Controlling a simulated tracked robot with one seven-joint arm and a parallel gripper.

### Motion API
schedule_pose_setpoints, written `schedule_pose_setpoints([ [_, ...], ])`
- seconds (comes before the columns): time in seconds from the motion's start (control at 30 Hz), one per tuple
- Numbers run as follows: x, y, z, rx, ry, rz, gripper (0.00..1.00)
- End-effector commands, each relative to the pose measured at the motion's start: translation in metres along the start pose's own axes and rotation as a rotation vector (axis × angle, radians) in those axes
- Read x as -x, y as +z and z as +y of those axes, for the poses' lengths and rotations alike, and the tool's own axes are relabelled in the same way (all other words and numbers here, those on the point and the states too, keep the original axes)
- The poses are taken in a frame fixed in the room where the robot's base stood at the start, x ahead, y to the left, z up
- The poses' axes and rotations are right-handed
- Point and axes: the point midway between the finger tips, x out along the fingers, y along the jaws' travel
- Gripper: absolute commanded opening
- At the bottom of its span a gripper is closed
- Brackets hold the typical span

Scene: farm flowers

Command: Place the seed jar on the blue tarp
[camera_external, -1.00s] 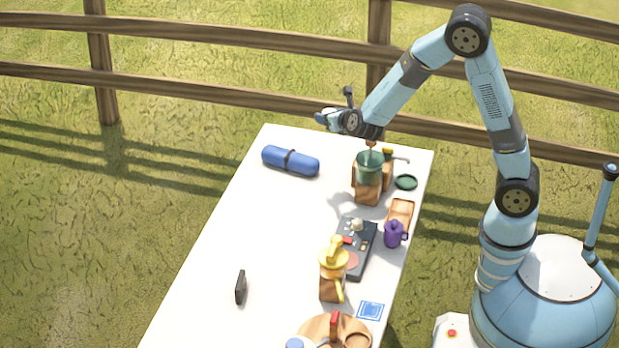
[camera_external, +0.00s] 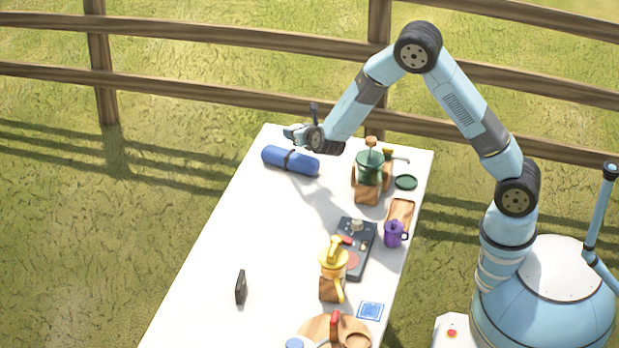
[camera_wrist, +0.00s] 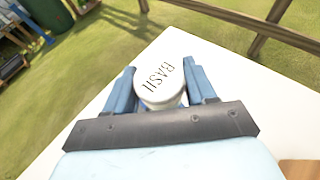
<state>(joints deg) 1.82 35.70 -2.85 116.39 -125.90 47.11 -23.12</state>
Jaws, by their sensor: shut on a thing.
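My gripper (camera_wrist: 160,75) is shut on a white round jar (camera_wrist: 158,84) with dark lettering on its top, one finger on each side of it; I take it for the seed jar. In the external view my gripper (camera_external: 294,133) is above the far left part of the white table, near a rolled blue bundle (camera_external: 277,158) with a dark strap. The bundle may be the blue tarp; no spread tarp shows. The held jar cannot be made out clearly in the external view.
A green grinder-like vessel (camera_external: 370,168) stands right of the gripper, with a yellow pot (camera_external: 333,262), purple pot (camera_external: 393,234) and dark control board (camera_external: 353,262) nearer. A small dark upright object (camera_external: 241,287) stands at left. The table's (camera_external: 220,235) middle left is clear.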

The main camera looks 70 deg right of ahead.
Motion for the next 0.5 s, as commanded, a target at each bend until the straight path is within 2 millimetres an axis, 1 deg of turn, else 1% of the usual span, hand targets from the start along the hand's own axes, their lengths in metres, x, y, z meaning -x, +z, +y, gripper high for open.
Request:
schedule_pose_setpoints([
  [0.03,-0.008,-0.006,0.003,0.001,-0.001,0.001,0.26],
  [0.1,-0.016,-0.011,0.006,0.001,-0.001,0.001,0.26],
  [0.2,-0.024,-0.015,0.011,0.0,0.0,0.0,0.26],
  [0.4,-0.03,-0.02,0.014,0.0,0.0,0.0,0.26],
  [0.5,-0.037,-0.025,0.017,0.0,0.0,0.001,0.26],
])
